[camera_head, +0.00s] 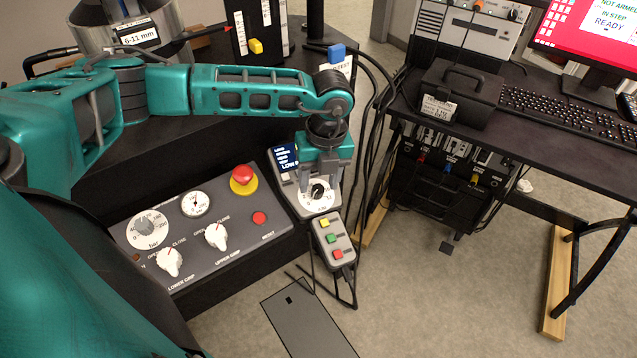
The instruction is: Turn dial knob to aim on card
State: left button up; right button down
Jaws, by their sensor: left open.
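A grey control box (328,207) carries a small dark-blue screen and a white dial with a black dial knob (318,190). My left gripper (321,178) points down over this dial from above. Its two fingers are apart, one on each side of the knob; I cannot tell whether they touch it. The gripper hides part of the box and dial. A white card (141,38) reading "6-11 mm" is on the grey cylinder at the upper left. Another white label (338,66) hangs behind my arm, its text partly hidden. My right gripper is not in view.
A grey panel (225,275) with gauges, two white knobs and a red emergency button (243,178) lies left of the box. A small pendant (334,240) with yellow, green and red buttons is just below it. Cables run on the right, before a desk with a keyboard (570,118).

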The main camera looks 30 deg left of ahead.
pick_arm(q)
jog(key=shift+f, duration=1.05)
grip_shut()
